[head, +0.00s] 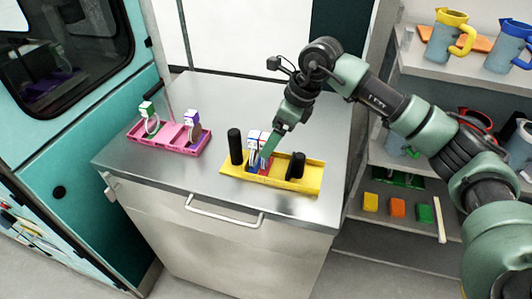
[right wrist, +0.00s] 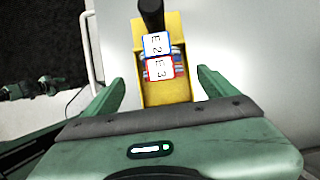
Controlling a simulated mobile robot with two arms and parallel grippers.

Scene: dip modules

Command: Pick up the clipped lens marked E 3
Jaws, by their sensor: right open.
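The clipped lens marked E 3 (right wrist: 160,68) has a white label with a red edge and stands in a yellow tray (right wrist: 168,97). Right beside it, farther up in the right wrist view, is the lens marked E 2 (right wrist: 156,44), edged in blue. My right gripper (right wrist: 160,80) is open, with its fingers apart on either side of the tray and E 3 between them in the picture; I see no contact. In the head view my right gripper (head: 268,150) is over the yellow tray (head: 300,187) and partly hides the lenses. My left gripper is not in view.
Black cylinders, one (head: 235,146) tall and another (head: 296,166) shorter, stand at the tray's two ends. A pink tray (head: 167,148) with more clipped lenses is at the left on the metal worktop (head: 190,182). Shelves with jugs (head: 447,38) stand at the right.

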